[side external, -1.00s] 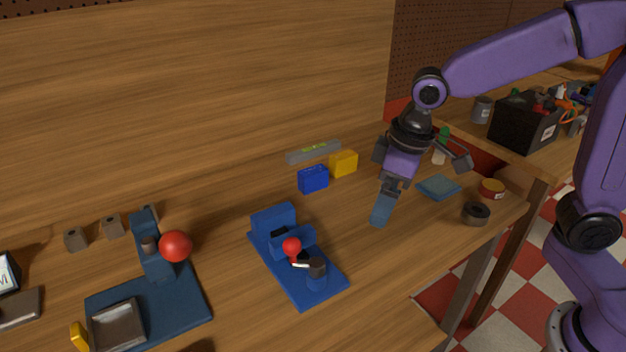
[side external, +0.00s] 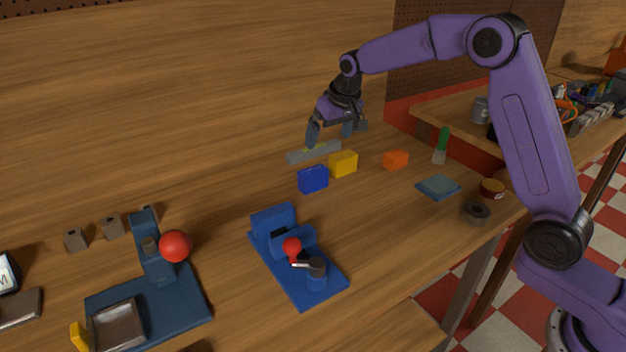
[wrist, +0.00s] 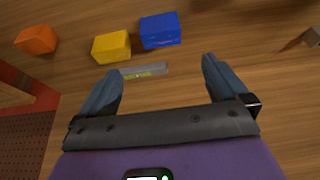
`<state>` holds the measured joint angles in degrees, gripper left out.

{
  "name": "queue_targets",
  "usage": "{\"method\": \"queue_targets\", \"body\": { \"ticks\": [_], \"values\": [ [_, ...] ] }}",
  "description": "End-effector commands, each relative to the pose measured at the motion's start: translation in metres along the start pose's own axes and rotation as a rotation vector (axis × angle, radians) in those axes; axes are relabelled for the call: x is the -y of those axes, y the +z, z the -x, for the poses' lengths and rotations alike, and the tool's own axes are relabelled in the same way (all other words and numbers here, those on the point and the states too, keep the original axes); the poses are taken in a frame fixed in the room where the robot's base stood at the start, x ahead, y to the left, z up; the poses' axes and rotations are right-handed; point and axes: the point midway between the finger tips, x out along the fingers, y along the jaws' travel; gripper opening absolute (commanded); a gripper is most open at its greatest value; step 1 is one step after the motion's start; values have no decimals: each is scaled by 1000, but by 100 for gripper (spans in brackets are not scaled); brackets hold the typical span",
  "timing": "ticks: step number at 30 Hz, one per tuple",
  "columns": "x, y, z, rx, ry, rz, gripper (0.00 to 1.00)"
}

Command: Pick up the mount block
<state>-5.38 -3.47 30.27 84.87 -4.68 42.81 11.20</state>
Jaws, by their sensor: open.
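No part is labelled as the mount block, so I cannot tell which one it is. A blue block (side external: 313,179), a yellow block (side external: 343,163) and an orange block (side external: 396,160) lie on the bench. They also show in the wrist view as blue (wrist: 160,30), yellow (wrist: 111,47) and orange (wrist: 37,39). My gripper (side external: 330,132) is open and empty, above the bench behind the blue and yellow blocks. In the wrist view, a grey bar with a yellow-green vial (wrist: 145,71) shows between my fingers (wrist: 163,67).
The grey bar (side external: 314,151) lies near the back wall. A blue lever fixture (side external: 325,287) stands in front. A dark blue press-like fixture (side external: 190,309) and small grey blocks (side external: 75,239) are at left. A blue-grey pad (side external: 438,187), tape roll (side external: 476,213) and tin (side external: 492,188) lie right.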

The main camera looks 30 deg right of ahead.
Motion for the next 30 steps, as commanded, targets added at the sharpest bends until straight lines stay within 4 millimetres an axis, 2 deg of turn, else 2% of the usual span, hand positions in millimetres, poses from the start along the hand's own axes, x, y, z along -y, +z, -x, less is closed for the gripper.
{"method": "queue_targets", "body": {
  "ticks": [5,15,21,30],
  "values": [
    [-3,-2,-16,1,4,-9,100],
    [-3,-2,-79,1,4,-7,100],
    [-3,-2,-110,0,4,-8,100],
    [-3,-3,-127,-3,3,-8,100]
  ]
}}
